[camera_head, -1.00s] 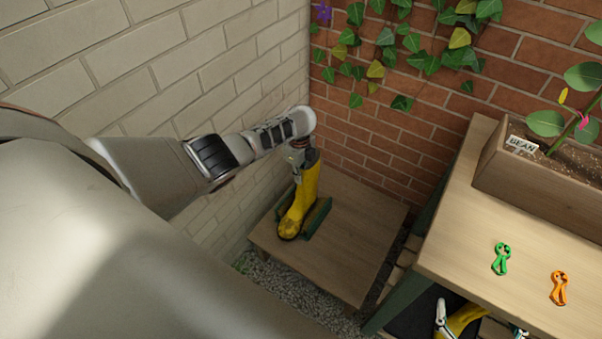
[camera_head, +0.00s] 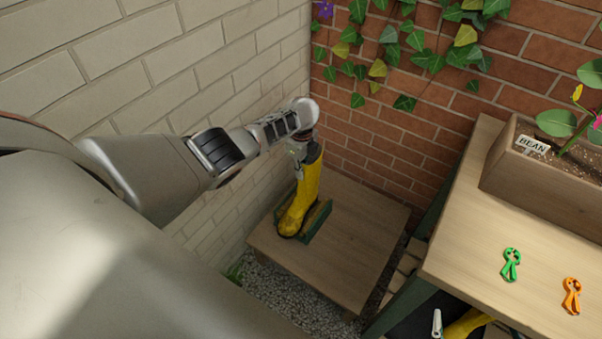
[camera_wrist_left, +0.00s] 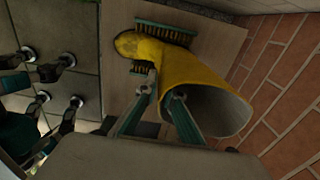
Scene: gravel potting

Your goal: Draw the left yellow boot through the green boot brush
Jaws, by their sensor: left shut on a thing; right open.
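The left yellow boot (camera_head: 308,185) stands nearly upright, its foot in the green boot brush (camera_head: 318,222) on a low wooden platform. In the left wrist view the boot (camera_wrist_left: 170,60) lies with its foot between two bristle strips of the brush (camera_wrist_left: 168,24); its sole is hidden. My left gripper (camera_wrist_left: 164,94) is shut on the boot's shaft near the open top. In the head view this gripper (camera_head: 306,160) is at the top of the shaft, partly hidden by my wrist. My right gripper (camera_head: 475,325) is open, only partly in view at the bottom edge beside another yellow boot (camera_head: 464,324).
The platform (camera_head: 355,240) is clear to the right of the brush. A pale brick wall (camera_head: 150,70) is close on the left and a red brick wall (camera_head: 400,140) behind. A bench (camera_head: 460,225) on the right holds a planter (camera_head: 530,180), a green clip (camera_head: 511,264) and an orange clip (camera_head: 571,296).

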